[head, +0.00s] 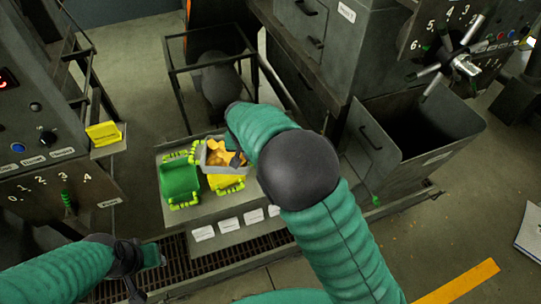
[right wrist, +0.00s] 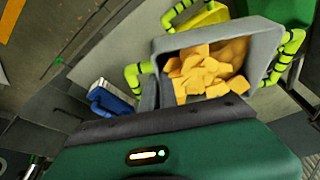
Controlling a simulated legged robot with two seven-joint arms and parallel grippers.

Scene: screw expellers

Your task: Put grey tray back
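The grey tray (head: 228,170) holds orange-yellow chunks and sits beside the green bin and over part of the yellow bin on the machine's ledge. In the right wrist view the grey tray (right wrist: 160,45) is close ahead, with striped green handles at both sides. My right gripper (head: 237,157) is at the tray's right side. Its fingertips are mostly hidden by my arm and its own housing, so I cannot tell whether it grips the tray. My left gripper (head: 136,274) is low at the left, over the floor grate, away from the tray; its finger opening is unclear.
The green bin (head: 180,183) and yellow bin (head: 228,183) share the ledge (head: 205,212). A blue object (right wrist: 108,102) lies left of the tray in the right wrist view. A dark frame (head: 205,69) stands behind, a large open hopper (head: 372,137) at right.

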